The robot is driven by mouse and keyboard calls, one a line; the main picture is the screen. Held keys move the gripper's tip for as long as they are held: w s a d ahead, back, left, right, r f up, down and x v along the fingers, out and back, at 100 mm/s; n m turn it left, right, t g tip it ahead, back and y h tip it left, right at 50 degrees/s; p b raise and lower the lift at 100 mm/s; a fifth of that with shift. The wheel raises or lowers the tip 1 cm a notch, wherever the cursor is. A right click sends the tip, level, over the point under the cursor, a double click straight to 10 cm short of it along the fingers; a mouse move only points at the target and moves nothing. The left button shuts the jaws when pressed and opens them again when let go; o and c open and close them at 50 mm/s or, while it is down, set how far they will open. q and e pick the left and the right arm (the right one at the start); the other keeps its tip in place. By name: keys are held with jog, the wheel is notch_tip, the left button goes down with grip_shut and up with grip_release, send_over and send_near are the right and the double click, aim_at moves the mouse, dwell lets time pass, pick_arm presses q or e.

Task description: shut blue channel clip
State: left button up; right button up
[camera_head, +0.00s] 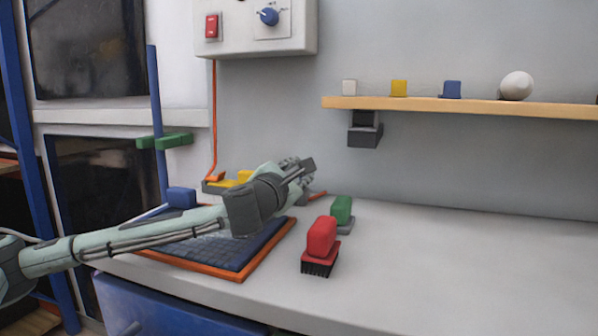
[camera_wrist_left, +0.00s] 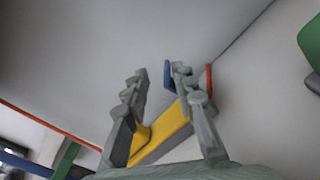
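My left gripper (camera_head: 299,170) reaches over the back of the bench from the left. In the left wrist view my left gripper (camera_wrist_left: 158,76) shows two separated fingers with an empty gap between the tips. A small upright blue piece (camera_wrist_left: 168,76), likely the blue channel clip, shows just beside the right-hand finger, which partly covers it; I cannot tell whether they touch. It stands near the far end of a grey channel with a yellow part (camera_wrist_left: 165,130). In the head view the yellow part (camera_head: 235,181) shows left of my gripper, and the blue piece is hidden.
A red brush (camera_head: 321,240) and a green-topped tool (camera_head: 341,211) stand right of the blue mat with an orange rim (camera_head: 248,273). A blue block (camera_head: 181,197) sits behind the mat. An orange cable (camera_head: 213,120) runs down the wall. The bench's right side is clear.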

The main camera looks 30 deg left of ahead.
pick_arm(q)
grip_shut()
jog(key=shift+r, duration=0.15)
pick_arm(e)
jog(key=shift+w, duration=0.1)
pick_arm(q)
jog(key=shift+a+n+p, duration=0.3)
jog(key=shift+n+p, duration=0.25)
jog(key=shift+n, duration=0.35)
jog(key=shift+s+a+n, duration=0.1)
jog(key=shift+a+n, duration=0.15)
jog(key=shift+n, duration=0.45)
jog(key=shift+a+f+n+p, duration=0.2)
jog(key=shift+f+n+p, duration=0.15)
jog(key=shift+n, duration=0.35)
jog(key=shift+s+a+f+n, duration=0.15)
jog(key=shift+a+n, duration=0.2)
jog(key=shift+n, duration=0.75)
pick_arm(e)
jog(key=shift+s+a+x, duration=0.15)
jog(key=shift+x, duration=0.9)
jog(key=shift+s+a+x, duration=0.15)
jog(key=shift+s+x, duration=0.05)
jog(key=shift+x, duration=0.8)
pick_arm(q)
jog(key=shift+a, duration=0.1)
pick_arm(e)
jog(key=shift+f, duration=0.15)
